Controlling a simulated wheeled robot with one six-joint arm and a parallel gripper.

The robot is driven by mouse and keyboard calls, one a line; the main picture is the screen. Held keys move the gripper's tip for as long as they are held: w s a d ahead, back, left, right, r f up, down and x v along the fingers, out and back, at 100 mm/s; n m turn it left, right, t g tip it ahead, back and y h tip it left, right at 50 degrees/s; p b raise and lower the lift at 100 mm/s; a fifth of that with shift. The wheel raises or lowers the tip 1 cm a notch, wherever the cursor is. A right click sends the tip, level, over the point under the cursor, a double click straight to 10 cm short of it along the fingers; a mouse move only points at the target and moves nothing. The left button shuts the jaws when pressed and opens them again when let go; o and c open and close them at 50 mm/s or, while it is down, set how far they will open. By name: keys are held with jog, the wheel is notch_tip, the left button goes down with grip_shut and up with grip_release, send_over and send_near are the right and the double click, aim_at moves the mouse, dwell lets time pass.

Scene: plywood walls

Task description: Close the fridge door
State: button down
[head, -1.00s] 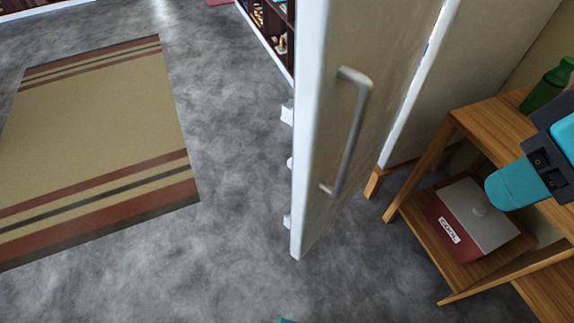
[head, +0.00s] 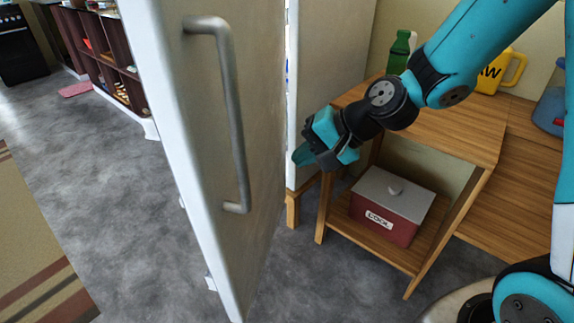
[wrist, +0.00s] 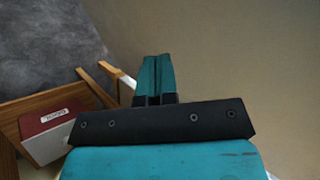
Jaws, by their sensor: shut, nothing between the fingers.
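The fridge door (head: 215,150) stands open in the head view, a tall pale panel with a grey bar handle (head: 232,120) on the face toward me. The fridge body (head: 335,75) is behind it to the right, its white front edge showing. My gripper (head: 301,155) is shut and empty, in front of the fridge body's side, right of the door and apart from the handle. In the wrist view the closed fingers (wrist: 155,78) point at a plain beige surface, and I cannot tell whether they touch it.
A wooden shelf table (head: 470,130) stands at right, with a red cookie box (head: 390,215) on its lower shelf. A green bottle (head: 400,50) and a yellow jug (head: 503,72) are on top. A striped rug (head: 35,260) lies at left.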

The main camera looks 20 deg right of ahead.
aim_at(253, 170)
jog(key=w+a+f+b, duration=0.1)
jog(key=w+a+f, duration=0.3)
jog(key=a, duration=0.5)
jog(key=shift+w+f, duration=0.4)
jog(key=shift+f, duration=0.35)
